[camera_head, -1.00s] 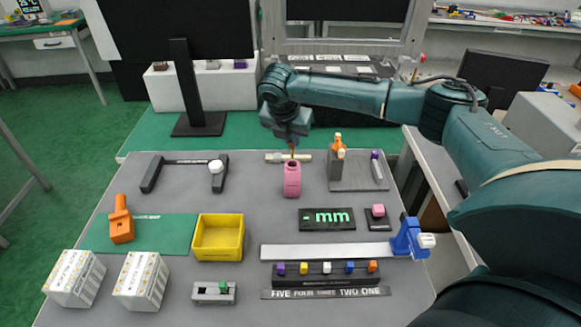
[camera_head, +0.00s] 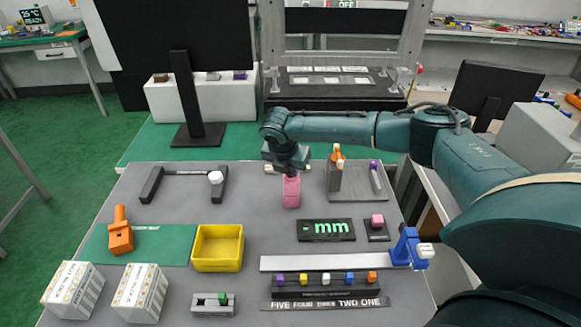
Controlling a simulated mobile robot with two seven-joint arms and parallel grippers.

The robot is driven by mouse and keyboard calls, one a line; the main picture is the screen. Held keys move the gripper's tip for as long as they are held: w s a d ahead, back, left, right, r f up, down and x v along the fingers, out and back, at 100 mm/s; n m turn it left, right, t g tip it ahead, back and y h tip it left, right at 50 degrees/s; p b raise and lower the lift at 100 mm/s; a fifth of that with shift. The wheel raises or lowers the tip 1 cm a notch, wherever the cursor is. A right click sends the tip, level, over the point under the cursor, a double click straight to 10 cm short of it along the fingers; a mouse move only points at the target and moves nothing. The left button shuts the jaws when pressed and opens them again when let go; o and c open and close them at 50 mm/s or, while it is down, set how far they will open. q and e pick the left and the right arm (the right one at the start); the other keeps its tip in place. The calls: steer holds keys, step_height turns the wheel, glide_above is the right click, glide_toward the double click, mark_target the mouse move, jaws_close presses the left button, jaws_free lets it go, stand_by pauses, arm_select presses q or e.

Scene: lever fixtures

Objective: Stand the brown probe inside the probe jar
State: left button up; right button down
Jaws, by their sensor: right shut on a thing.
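The probe jar is the pink, bottle-shaped container (camera_head: 291,193) standing upright on the grey table, right of the middle. My right gripper (camera_head: 288,170) points down directly above the jar, with its fingertips close to the jar's mouth. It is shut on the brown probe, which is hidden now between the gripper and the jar. I cannot tell how deep the probe sits in the jar. My left gripper is not in view.
A yellow bin (camera_head: 218,248) stands in front and left of the jar. A black display (camera_head: 326,230) reading "mm" lies in front and right. A grey fixture with an orange lever (camera_head: 337,160) stands right of the jar.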

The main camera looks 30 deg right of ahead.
steer(key=shift+s+f, duration=0.3)
steer(key=shift+f, duration=0.35)
steer(key=c, duration=1.5)
jaws_free()
steer(key=shift+a, duration=0.15)
steer(key=shift+o, duration=0.2)
steer(key=shift+w+r+b, duration=0.15)
steer(key=shift+r+b, duration=0.15)
steer(key=shift+r, duration=0.15)
steer(key=v, duration=1.2)
steer(key=shift+w+r+p, duration=0.2)
steer(key=shift+p, duration=0.15)
